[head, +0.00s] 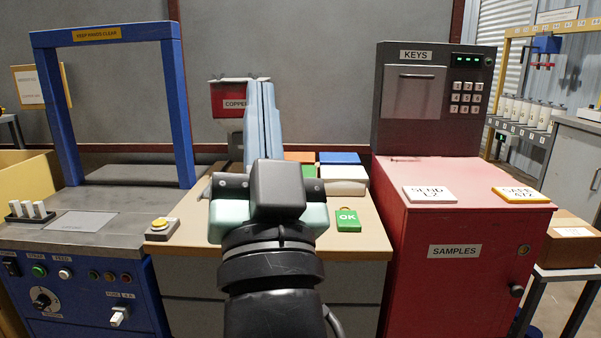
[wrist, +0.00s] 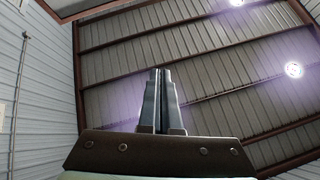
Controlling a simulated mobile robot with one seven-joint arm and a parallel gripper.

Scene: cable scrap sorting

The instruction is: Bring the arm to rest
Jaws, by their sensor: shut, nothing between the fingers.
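My arm rises from the bottom middle of the head view, in front of the wooden-topped bench (head: 365,235). My gripper (head: 260,84) points up, its long grey-blue fingers together and empty. In the wrist view my gripper (wrist: 161,74) shows its two fingers side by side against the ceiling, with nothing between them. The gripper's body and wrist hide the middle of the bench top.
A blue-framed press (head: 176,110) stands at left, and a red samples cabinet (head: 455,215) with a dark keys box (head: 412,125) at right. A red copper hopper (head: 228,101) is behind my fingers. Coloured bins, including a white one (head: 344,180), and a green OK tag (head: 347,221) are close right.

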